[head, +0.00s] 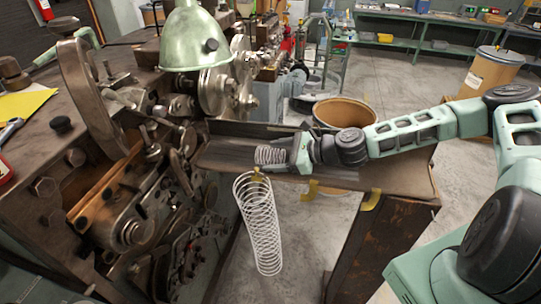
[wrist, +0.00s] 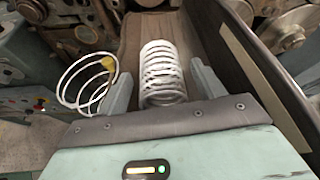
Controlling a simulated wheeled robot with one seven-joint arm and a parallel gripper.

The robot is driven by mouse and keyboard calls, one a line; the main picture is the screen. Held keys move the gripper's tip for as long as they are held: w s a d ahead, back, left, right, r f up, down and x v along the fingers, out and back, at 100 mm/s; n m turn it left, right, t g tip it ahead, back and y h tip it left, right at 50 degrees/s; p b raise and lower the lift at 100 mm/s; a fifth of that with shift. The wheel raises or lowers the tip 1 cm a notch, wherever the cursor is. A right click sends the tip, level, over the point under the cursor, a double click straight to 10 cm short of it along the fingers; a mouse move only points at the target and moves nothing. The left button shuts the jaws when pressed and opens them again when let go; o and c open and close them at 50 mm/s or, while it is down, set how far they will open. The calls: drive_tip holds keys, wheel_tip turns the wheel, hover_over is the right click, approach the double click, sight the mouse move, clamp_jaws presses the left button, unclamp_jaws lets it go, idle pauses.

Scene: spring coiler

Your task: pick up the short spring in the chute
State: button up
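The short spring (head: 271,155) is a pale wire coil lying in the dark metal chute (head: 222,153) beside the machine. In the wrist view the short spring (wrist: 163,72) lies between the two fingers of my gripper (wrist: 162,75), with its near end close to the palm. A narrow gap shows on each side of it, so the fingers look open around it. In the head view my gripper (head: 290,154) reaches in from the right at the spring's right end; its fingers are partly hidden there.
A long spring (head: 262,225) hangs below the chute's near edge from a yellow hook; it also shows left of my gripper in the wrist view (wrist: 75,92). The coiling machine (head: 130,150) stands at the left. A brown drum (head: 343,112) stands behind the chute.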

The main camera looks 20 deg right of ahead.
drive_tip(key=c, duration=0.9)
drive_tip(key=shift+r, duration=0.1)
